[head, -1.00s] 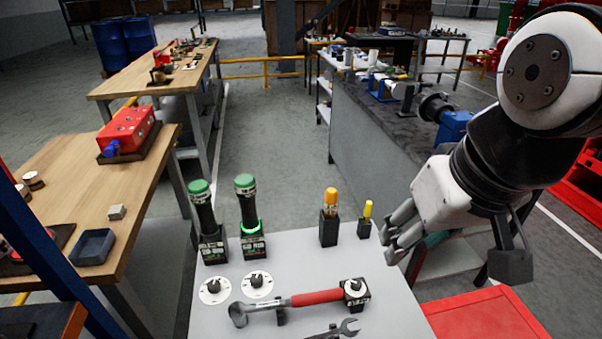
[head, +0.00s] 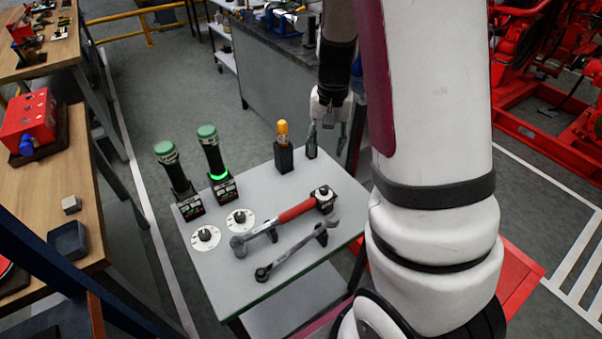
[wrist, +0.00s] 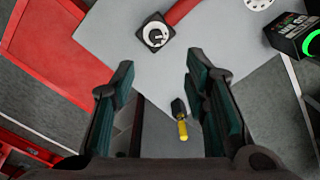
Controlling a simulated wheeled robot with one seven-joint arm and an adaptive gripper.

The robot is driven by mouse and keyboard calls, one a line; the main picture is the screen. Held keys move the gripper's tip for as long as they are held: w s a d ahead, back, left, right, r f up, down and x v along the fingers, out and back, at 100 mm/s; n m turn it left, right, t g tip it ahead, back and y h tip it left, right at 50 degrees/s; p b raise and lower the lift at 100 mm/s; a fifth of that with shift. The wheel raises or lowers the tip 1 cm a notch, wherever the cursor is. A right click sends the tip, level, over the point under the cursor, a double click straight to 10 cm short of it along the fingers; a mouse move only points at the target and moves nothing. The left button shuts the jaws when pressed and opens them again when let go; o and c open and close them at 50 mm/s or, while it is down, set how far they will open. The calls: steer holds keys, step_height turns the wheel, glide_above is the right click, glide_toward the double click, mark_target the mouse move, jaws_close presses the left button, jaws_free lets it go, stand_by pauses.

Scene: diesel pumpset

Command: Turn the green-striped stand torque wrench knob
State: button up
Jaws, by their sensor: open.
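Two upright black handles with green caps stand in black labelled holders on the grey table: a left one (head: 168,160) and a right one (head: 211,150) with a glowing green ring. The ring's holder shows at the right edge of the wrist view (wrist: 290,35). I cannot tell which holder has the green stripe. Two white dials with dark knobs, left (head: 205,236) and right (head: 240,219), lie before them. A red-handled wrench (head: 290,214) lies by a black block with a knob (head: 323,197), also in the wrist view (wrist: 155,34). My gripper (head: 327,140) is open and empty over the table's back right, pointing down.
A yellow-handled tool (wrist: 181,128) in a small holder shows between my fingers in the wrist view, apart from them. An orange-topped tool (head: 283,150) stands left of my gripper. A spanner (head: 292,252) lies in front. A wooden bench (head: 60,180) stands left.

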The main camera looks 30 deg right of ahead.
mark_target(324, 189)
steer(key=f, duration=1.5)
steer(key=shift+d, duration=0.25)
jaws_close()
